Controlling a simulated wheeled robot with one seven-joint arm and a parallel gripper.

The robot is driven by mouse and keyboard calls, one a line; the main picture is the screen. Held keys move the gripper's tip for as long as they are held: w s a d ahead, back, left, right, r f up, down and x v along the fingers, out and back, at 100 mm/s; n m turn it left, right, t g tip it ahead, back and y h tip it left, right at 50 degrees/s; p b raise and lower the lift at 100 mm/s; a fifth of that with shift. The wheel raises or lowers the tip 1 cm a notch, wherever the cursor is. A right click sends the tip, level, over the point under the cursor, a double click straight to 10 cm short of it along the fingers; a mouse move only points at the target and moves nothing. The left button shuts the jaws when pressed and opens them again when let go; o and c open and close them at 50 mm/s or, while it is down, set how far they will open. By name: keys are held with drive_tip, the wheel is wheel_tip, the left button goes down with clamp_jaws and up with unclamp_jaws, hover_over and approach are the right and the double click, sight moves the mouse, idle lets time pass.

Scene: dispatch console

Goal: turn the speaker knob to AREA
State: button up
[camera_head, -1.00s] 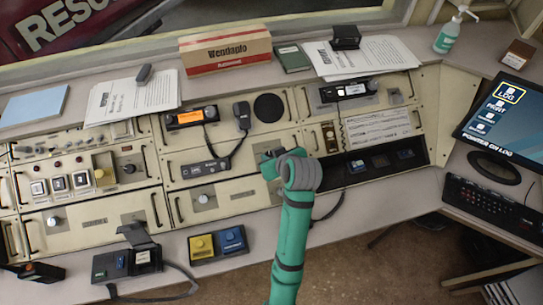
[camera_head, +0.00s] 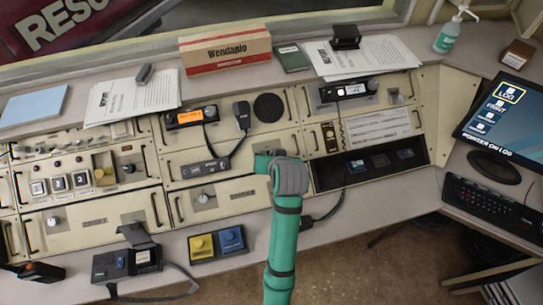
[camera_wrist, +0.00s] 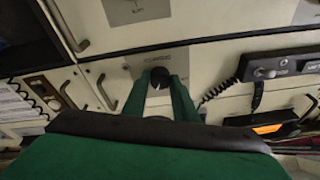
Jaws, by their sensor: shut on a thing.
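The speaker knob (camera_wrist: 159,74) is a round black knob on a grey square plate (camera_wrist: 182,60) in the wrist view. My gripper (camera_wrist: 160,82) has its two green fingers on either side of the knob and is shut on it. The lettering by the plate is too small to read surely, and I cannot tell which mark the knob points to. In the head view my green arm and wrist (camera_head: 289,176) cover the knob and the fingertips, at the middle of the cream console.
A radio with an orange screen (camera_head: 190,118) and a corded handset (camera_head: 241,114) sit left of my arm. A dark recessed tray (camera_head: 340,180) lies to the right. A yellow and blue button box (camera_head: 216,244) sits on the front ledge. Handles (camera_wrist: 105,92) stick out near my fingers.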

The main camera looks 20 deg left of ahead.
drive_tip(key=m+h, duration=0.1)
drive_tip(key=m, duration=0.5)
drive_tip(key=shift+a, duration=0.2)
drive_tip(key=shift+m+h, duration=0.3)
drive_tip(key=shift+m, duration=0.1)
drive_tip(key=o, duration=0.8)
drive_tip(key=shift+c, duration=0.2)
drive_tip(key=shift+s+r, duration=0.1)
drive_tip(key=v, duration=1)
drive_tip(key=shift+s+d, duration=0.2)
drive_tip(key=shift+s, duration=0.15)
